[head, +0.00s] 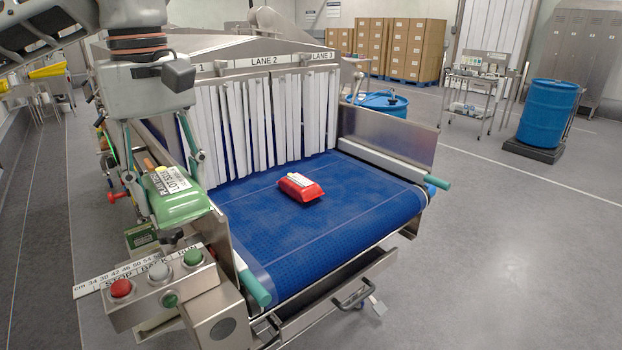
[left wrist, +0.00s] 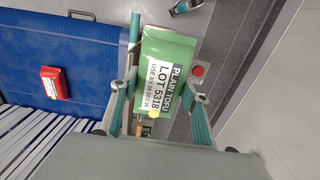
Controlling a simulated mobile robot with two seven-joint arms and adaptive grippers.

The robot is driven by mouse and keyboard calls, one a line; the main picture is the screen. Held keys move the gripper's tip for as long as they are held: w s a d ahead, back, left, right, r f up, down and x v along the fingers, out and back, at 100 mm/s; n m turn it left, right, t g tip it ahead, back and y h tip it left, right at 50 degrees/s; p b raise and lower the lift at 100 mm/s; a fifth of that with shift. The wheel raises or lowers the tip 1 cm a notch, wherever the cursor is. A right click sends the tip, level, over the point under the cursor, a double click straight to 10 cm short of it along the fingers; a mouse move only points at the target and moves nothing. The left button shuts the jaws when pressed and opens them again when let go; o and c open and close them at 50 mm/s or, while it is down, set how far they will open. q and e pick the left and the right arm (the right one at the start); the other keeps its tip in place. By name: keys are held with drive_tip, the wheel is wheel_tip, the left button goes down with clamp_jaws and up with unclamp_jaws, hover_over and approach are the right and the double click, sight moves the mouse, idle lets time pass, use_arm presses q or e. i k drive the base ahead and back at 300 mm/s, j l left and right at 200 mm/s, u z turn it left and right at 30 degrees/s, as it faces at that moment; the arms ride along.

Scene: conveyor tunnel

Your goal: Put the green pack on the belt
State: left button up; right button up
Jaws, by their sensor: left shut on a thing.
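The green pack (head: 178,202) hangs in my left gripper (head: 160,172), above the control panel at the belt's near left side. In the left wrist view the green pack (left wrist: 168,55) sits between the two fingers of my left gripper (left wrist: 165,100), its label reading PLAIN TOFU, LOT 5318. The blue belt (head: 335,215) lies to the right of the gripper, beyond the side rail. A red pack (head: 300,187) lies on the belt near its middle; it also shows in the left wrist view (left wrist: 54,83). My right gripper is not in view.
The control panel (head: 150,290) with red, white and green buttons stands below the gripper. White strip curtains (head: 265,120) close the tunnel behind the belt. A metal side plate (head: 390,132) borders the far right. The belt around the red pack is clear.

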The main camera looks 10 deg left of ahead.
sight(254, 213)
drive_tip(key=i, duration=0.95)
